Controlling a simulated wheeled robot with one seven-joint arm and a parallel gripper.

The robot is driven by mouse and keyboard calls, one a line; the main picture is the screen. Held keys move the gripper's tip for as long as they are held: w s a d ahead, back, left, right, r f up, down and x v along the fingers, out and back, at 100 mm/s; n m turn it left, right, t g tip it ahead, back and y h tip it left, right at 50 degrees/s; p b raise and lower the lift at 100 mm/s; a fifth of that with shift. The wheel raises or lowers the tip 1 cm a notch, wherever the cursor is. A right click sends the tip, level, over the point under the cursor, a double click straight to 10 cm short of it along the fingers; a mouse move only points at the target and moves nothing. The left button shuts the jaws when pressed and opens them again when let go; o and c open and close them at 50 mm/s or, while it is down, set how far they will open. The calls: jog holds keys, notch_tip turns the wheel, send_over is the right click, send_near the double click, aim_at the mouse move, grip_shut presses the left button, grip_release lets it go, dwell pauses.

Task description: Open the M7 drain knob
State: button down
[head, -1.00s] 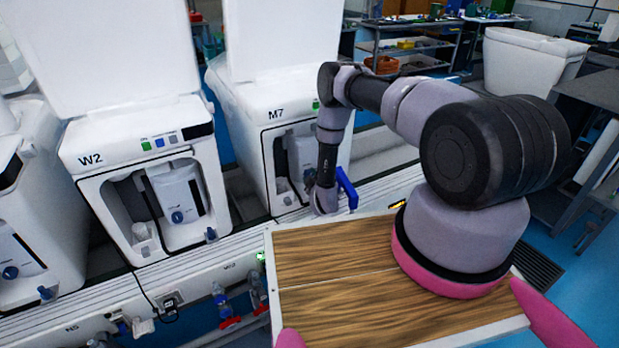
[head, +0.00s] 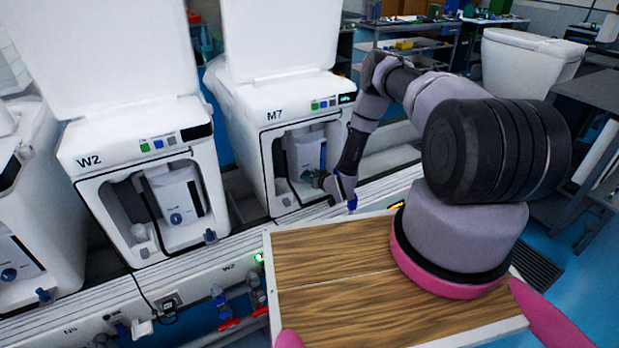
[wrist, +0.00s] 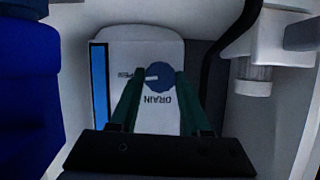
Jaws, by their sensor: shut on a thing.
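The M7 machine (head: 268,92) is the white unit in the middle of the head view, with an open front bay. The drain knob (wrist: 160,72) is a round blue dial with a white pointer, on a white panel (wrist: 145,45) lettered DRAIN, upside down in the wrist view. The pointer lies to the left, towards small lettering beside the dial. My gripper (wrist: 161,80) has its two green fingers on either side of the knob, shut on it. In the head view my gripper (head: 318,179) reaches into the M7 bay, and the knob is hidden there.
The bay walls are close around my gripper. A white cylindrical fitting (wrist: 252,78) is at right in the wrist view, and a dark blue block is at left. The W2 machine (head: 90,160) stands left of M7. A wood-topped board (head: 330,290) lies in front.

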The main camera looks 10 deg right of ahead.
jog(key=shift+m+y, duration=0.3)
jog(key=shift+m, duration=0.2)
jog(key=shift+c, duration=1.8)
grip_release()
jog(key=v, duration=1)
jog(key=shift+s+d+r, duration=0.2)
jog(key=shift+s+r, duration=0.05)
